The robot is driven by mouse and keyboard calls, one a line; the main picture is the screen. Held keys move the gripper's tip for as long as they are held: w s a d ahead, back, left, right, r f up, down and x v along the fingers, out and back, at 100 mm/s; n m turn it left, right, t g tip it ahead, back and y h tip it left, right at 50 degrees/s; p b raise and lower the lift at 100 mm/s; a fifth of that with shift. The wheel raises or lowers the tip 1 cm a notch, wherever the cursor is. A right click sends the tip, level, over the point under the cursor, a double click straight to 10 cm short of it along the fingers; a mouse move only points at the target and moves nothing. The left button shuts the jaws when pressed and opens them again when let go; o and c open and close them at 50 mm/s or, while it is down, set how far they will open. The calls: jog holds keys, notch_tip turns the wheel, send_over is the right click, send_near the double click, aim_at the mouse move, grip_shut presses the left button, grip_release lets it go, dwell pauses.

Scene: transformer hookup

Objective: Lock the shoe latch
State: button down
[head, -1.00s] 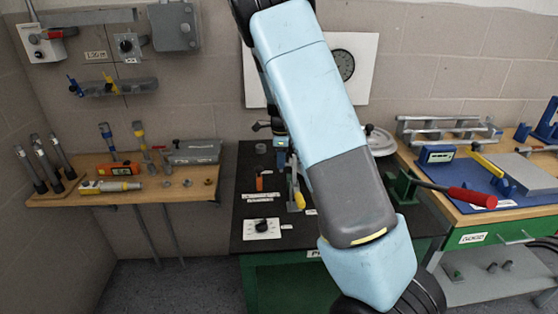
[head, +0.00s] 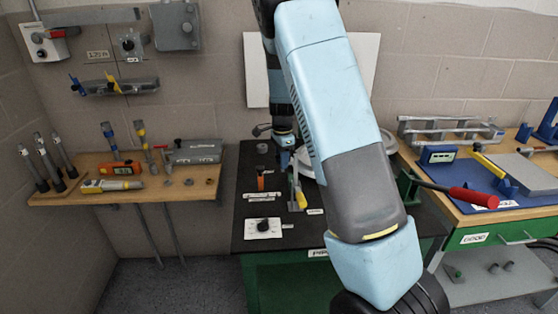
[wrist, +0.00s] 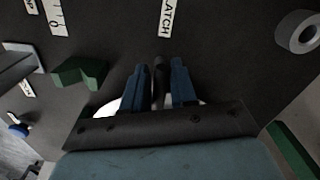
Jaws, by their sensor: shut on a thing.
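In the wrist view, the two blue fingers of my gripper (wrist: 161,85) are closed around a dark, narrow upright piece (wrist: 160,66), which looks like the latch handle. A white label reading LATCH (wrist: 167,18) lies on the black surface just beyond it. My fingers hide the lower part of the piece, so whether it is turned to locked cannot be told. In the head view, my gripper (head: 285,146) is low over the back of the black-topped bench (head: 245,215). The latch itself is not distinguishable there.
A green block (wrist: 80,73) and a grey ring (wrist: 298,32) are near my gripper in the wrist view. On the bench stand a yellow-handled lever (head: 300,197), an orange-handled piece (head: 261,183) and a dial plate (head: 263,228).

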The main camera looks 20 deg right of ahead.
jog(key=shift+w+d+r+n, duration=0.2)
jog(key=shift+w+d+n, duration=0.1)
jog(key=shift+n, duration=0.1)
jog(key=c, duration=1.1)
grip_release()
jog(key=shift+f, duration=0.1)
jog(key=shift+o, duration=0.2)
jog(key=shift+s+a, duration=0.1)
notch_tip(320, 180, up, 14)
jog(key=shift+f, duration=0.2)
jog(key=shift+s, duration=0.1)
